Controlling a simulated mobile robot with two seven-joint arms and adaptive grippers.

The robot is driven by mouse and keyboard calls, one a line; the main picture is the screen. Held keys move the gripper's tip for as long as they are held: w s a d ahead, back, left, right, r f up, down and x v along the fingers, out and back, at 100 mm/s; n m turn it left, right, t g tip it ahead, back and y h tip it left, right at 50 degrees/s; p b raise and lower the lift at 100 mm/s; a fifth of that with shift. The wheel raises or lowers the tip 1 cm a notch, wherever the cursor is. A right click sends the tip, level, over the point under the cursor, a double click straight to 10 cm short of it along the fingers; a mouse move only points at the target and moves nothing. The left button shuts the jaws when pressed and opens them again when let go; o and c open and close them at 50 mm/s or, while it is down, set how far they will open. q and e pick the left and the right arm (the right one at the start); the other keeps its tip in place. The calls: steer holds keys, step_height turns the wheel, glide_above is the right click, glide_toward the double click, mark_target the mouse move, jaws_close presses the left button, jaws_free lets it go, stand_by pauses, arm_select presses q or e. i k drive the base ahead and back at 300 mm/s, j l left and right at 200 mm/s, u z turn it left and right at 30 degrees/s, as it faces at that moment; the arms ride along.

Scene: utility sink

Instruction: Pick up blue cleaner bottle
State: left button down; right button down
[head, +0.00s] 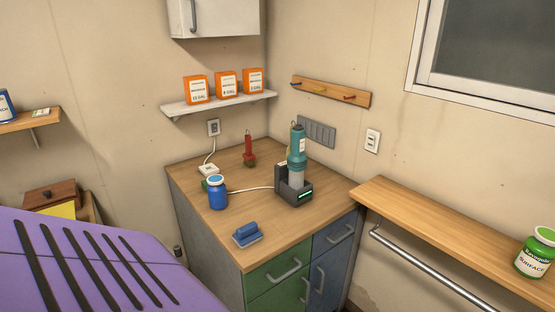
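A small blue bottle (217,195) with a white lid stands upright on the wooden counter top (196,233), left of its middle. I take it for the blue cleaner bottle, though I cannot read a label on it. A teal, bottle-shaped object (297,149) stands upright in a dark dock (294,193) to its right. Neither of my grippers is in view, and nothing is touching the blue bottle.
A blue brush-like object (247,235) lies near the counter's front edge. A white charger (207,169) and a red-handled object (249,150) are behind the bottle. A purple striped surface (90,262) fills the lower left. A ledge (430,224) with a green jar (535,256) is at right.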

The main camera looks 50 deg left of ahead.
mark_target(216, 189)
steer(key=u, duration=2)
